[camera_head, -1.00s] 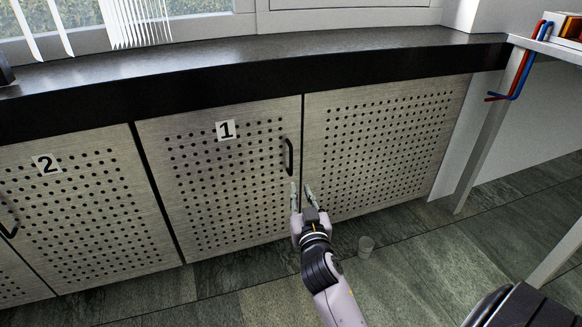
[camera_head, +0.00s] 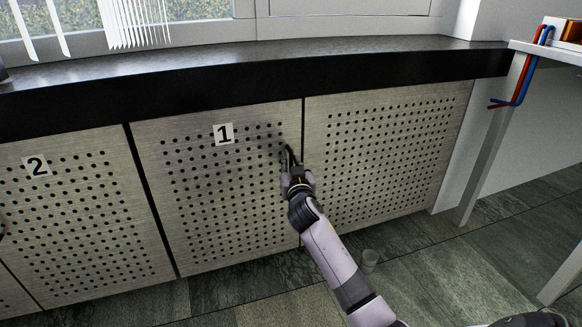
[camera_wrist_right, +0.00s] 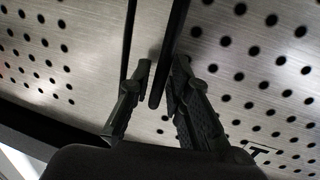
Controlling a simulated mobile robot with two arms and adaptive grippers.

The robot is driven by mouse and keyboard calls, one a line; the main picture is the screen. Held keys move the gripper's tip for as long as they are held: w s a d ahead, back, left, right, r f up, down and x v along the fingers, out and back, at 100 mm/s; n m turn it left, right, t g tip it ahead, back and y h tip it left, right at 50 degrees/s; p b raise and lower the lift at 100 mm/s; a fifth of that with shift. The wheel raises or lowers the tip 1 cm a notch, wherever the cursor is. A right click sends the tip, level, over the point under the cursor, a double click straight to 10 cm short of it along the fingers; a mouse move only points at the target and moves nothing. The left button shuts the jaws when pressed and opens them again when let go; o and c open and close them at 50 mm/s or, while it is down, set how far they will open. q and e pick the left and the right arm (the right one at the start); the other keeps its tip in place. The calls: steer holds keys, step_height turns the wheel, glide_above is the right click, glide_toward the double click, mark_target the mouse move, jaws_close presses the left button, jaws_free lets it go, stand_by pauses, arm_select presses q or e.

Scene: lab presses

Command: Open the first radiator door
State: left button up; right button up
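The first radiator door (camera_head: 215,200) is a perforated grey panel with a "1" label (camera_head: 223,134); it stands closed, flush with its neighbours. Its black vertical handle (camera_head: 289,152) is near the door's right edge, and my right gripper hides its lower part. My right gripper (camera_head: 291,166) is at the handle. In the right wrist view the handle (camera_wrist_right: 165,62) passes between the two fingers of the right gripper (camera_wrist_right: 162,70). The fingers are apart, with a visible gap on the handle's left side; the right finger is close to or touching it. My left gripper is not in view.
Door 2 (camera_head: 75,215) is at the left, and another perforated panel (camera_head: 385,150) is at the right. A dark sill (camera_head: 250,70) runs above the doors. A table leg (camera_head: 492,150) is at the right.

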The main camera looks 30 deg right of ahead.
steer(key=shift+w+d, duration=0.1)
steer(key=shift+w, duration=0.05)
steer(key=shift+c, duration=0.2)
jaws_close()
stand_by(0.5)
